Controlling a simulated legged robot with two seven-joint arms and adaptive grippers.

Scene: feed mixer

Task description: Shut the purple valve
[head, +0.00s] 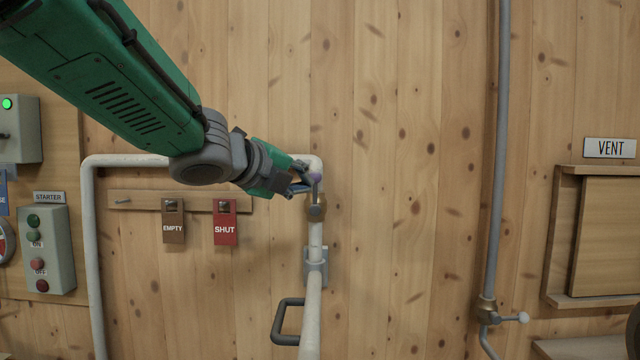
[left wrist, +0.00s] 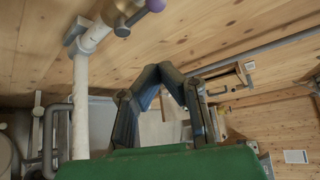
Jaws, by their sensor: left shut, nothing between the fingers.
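The purple valve has a purple knob (head: 314,176) on a short lever that points up along the white pipe from a brass body (head: 316,208). In the left wrist view the knob (left wrist: 155,5) and brass body (left wrist: 122,28) show at the top edge. My left gripper (head: 303,186) is beside the knob, on its left in the head view, and partly overlaps it; I cannot tell whether they touch. In the left wrist view its fingertips (left wrist: 158,73) meet with nothing between them. My right gripper is not in view.
White pipe (head: 92,250) bends around a rail with an EMPTY tag (head: 173,222) and a red SHUT tag (head: 225,223). A dark handle (head: 285,322) sits below the valve. A grey pipe (head: 499,130) with another valve (head: 488,308) stands right. The wall between is bare.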

